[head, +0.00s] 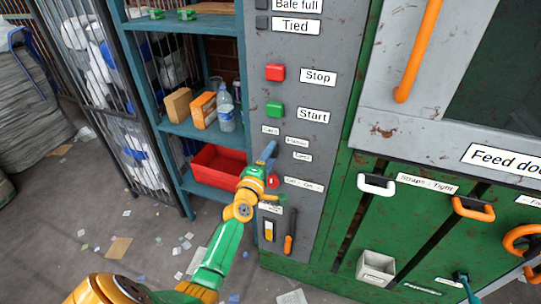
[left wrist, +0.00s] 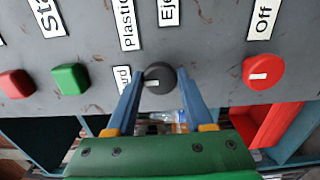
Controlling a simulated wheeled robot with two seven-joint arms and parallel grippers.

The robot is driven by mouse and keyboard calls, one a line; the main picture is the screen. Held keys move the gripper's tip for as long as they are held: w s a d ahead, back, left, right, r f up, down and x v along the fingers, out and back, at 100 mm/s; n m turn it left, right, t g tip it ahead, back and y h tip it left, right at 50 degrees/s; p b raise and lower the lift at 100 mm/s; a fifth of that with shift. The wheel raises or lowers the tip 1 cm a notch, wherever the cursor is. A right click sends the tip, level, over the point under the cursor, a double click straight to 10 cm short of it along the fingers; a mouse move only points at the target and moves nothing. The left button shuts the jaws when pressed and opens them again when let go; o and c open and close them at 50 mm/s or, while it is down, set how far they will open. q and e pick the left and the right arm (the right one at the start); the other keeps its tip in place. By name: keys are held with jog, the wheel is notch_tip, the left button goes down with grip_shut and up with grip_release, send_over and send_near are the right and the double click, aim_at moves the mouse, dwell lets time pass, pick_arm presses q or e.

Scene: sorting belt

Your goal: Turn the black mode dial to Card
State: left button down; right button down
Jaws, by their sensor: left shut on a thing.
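The black mode dial (left wrist: 160,76) is on the grey panel (left wrist: 215,75), between the two blue fingers of my left gripper (left wrist: 159,78) in the left wrist view. The fingers are shut on its sides. Its white pointer mark is on the dial's left side in that view, on the side of the partly covered Card label (left wrist: 121,76). The Plastic label (left wrist: 128,25) and a cut-off third label (left wrist: 168,12) lie above. In the head view my left gripper (head: 267,150) reaches the panel and hides the dial. My right gripper is not in view.
A red knob (head: 273,181) sits just below the gripper. Red Stop (head: 275,73) and green Start (head: 275,109) buttons are above. A yellow switch (head: 269,230) and orange lever (head: 289,243) are lower. A shelf with a red bin (head: 215,165) stands left.

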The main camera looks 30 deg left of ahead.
pick_arm(q)
jog(key=shift+c, duration=1.6)
grip_release()
jog(key=shift+w, duration=0.1)
jog(key=v, duration=0.7)
jog(key=shift+p, duration=0.35)
